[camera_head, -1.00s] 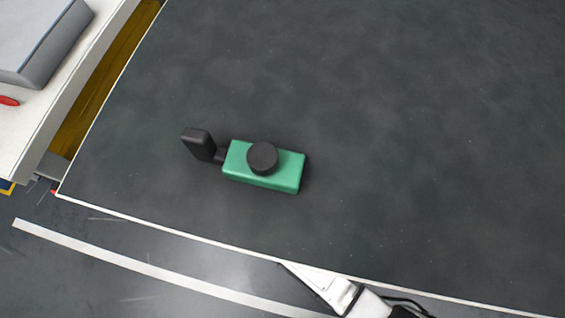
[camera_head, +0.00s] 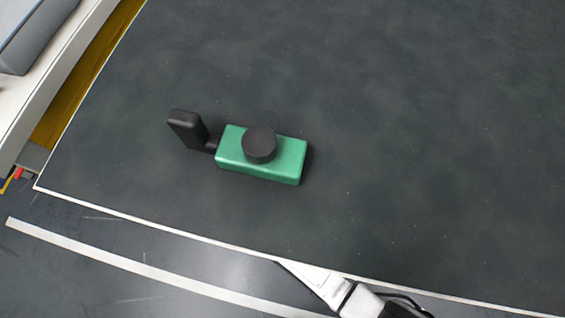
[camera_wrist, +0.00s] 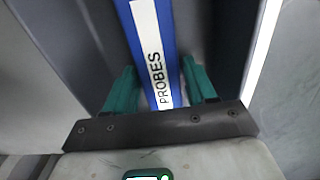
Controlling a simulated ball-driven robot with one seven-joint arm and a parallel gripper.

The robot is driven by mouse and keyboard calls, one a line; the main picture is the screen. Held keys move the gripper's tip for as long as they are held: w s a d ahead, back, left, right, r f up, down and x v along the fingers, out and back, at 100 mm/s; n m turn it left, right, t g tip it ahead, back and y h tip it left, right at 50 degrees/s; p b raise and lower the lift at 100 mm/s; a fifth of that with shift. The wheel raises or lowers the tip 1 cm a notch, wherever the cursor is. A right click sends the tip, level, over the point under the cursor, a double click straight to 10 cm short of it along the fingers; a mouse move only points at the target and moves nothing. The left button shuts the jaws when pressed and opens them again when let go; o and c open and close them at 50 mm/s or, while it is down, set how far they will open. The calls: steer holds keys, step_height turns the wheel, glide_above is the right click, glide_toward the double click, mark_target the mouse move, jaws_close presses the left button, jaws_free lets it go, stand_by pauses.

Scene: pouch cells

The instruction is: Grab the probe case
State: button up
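The probe case (camera_wrist: 158,50) shows in the wrist view as a blue, narrow upright form with a white label reading "PROBES". It runs from the top edge down to between my fingers. My gripper (camera_wrist: 159,65) has two green fingers, one on each side of the case, with a narrow dark gap seeming to show on both sides. It looks open around the case, not clamped on it. The lower end of the case is hidden behind my gripper's body. Neither the case nor my gripper shows in the head view.
In the head view, a green box (camera_head: 235,160) with a black round knob and a black paddle-like part lies on a dark mat-like surface (camera_head: 420,120). A pale bench edge with a grey box (camera_head: 35,35) stands at upper left. Grey walls flank the case in the wrist view.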

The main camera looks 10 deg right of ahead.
steer(key=c, duration=0.8)
